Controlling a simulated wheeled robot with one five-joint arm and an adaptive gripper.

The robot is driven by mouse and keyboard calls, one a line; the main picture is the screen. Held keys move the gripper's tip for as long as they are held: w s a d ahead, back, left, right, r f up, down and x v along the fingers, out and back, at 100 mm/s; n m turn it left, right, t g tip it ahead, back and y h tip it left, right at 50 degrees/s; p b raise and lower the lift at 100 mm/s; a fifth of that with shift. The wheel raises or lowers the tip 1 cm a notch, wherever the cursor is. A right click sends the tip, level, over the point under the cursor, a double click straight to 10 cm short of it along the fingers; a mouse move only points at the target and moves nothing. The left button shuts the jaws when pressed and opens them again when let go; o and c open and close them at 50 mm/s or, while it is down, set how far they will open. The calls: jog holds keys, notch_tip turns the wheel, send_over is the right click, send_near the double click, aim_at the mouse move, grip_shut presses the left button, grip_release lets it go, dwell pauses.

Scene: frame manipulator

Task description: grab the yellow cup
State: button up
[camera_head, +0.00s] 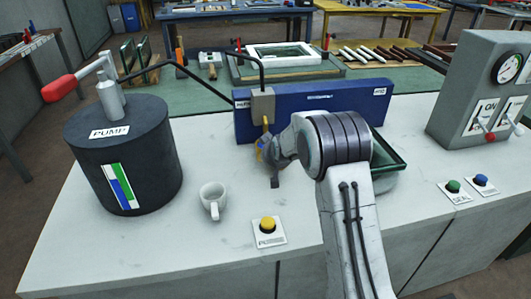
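A white cup (213,198) stands upright on the white counter, its handle toward the front. I cannot make out a clearly yellow cup. A small yellow piece (265,146) shows at the left side of my gripper (272,168), below the grey block of the pipe; I cannot tell what it is. My gripper is above the counter, to the right of and behind the white cup, apart from it. One dark finger points down. My own wrist hides most of the gripper, so its opening does not show.
A dark pump drum (125,155) with a red handle stands left of the cup. A blue box (310,108) stands behind my gripper. A yellow button (267,224) sits in front. A grey gauge panel (482,95) and green and blue buttons are at right.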

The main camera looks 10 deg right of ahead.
jog(key=shift+s+d+r, duration=0.1)
jog(key=shift+s, duration=0.05)
grip_shut()
dwell(0.5)
